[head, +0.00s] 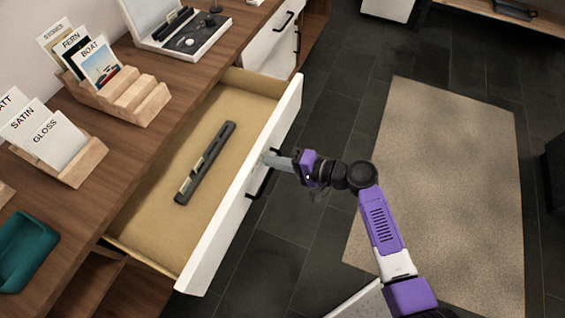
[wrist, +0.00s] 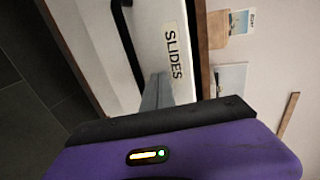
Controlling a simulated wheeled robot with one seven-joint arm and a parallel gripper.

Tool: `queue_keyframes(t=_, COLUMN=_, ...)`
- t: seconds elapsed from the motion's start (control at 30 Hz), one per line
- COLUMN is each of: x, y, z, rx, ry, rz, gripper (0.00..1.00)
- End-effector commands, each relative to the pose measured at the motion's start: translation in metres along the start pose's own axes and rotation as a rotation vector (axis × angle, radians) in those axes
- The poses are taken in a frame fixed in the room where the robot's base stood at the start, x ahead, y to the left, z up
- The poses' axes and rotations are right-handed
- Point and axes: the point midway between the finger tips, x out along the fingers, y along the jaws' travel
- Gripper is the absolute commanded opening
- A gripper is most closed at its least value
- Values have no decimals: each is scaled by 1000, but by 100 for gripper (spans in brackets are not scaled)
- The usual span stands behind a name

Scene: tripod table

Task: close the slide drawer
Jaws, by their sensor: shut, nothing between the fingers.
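The slide drawer (head: 224,232) stands pulled far out of the wooden desk, its white front facing the floor area. A long dark grey object (head: 207,162) with pale parts lies inside it. The drawer has a black handle (head: 262,184); it also shows in the wrist view (wrist: 126,45). In the wrist view a label (wrist: 174,50) on the front reads SLIDES. My gripper (head: 270,159) is shut and empty, its fingertips at the outer face of the front beside the handle. The fingers also show in the wrist view (wrist: 158,90). I cannot tell whether they touch the front.
The desk top (head: 150,150) holds card holders (head: 125,97), a teal tray (head: 24,250) and an open white case (head: 180,30). Another white drawer (head: 270,45) with a black handle sits behind. A beige rug (head: 450,170) lies on the dark floor, clear on top.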

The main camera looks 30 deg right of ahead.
Motion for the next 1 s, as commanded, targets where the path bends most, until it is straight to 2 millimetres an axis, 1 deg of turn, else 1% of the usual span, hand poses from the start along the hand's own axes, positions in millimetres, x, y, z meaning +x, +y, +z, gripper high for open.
queue_keyframes(t=0.37, x=1, y=0, z=0, rx=0, ry=0, rz=0, gripper=0)
queue_keyframes(t=0.47, x=5, y=-1, z=0, rx=0, ry=0, rz=0, gripper=0)
queue_keyframes(t=0.57, x=13, y=-3, z=0, rx=0, ry=0, rz=0, gripper=0)
queue_keyframes(t=0.67, x=28, y=-8, z=0, rx=-1, ry=-2, rz=-1, gripper=0)
queue_keyframes(t=0.77, x=48, y=-14, z=0, rx=-2, ry=-3, rz=-2, gripper=0)
queue_keyframes(t=0.87, x=72, y=-21, z=0, rx=-2, ry=-3, rz=-2, gripper=0)
queue_keyframes(t=1.0, x=110, y=-32, z=0, rx=-3, ry=-3, rz=-3, gripper=0)
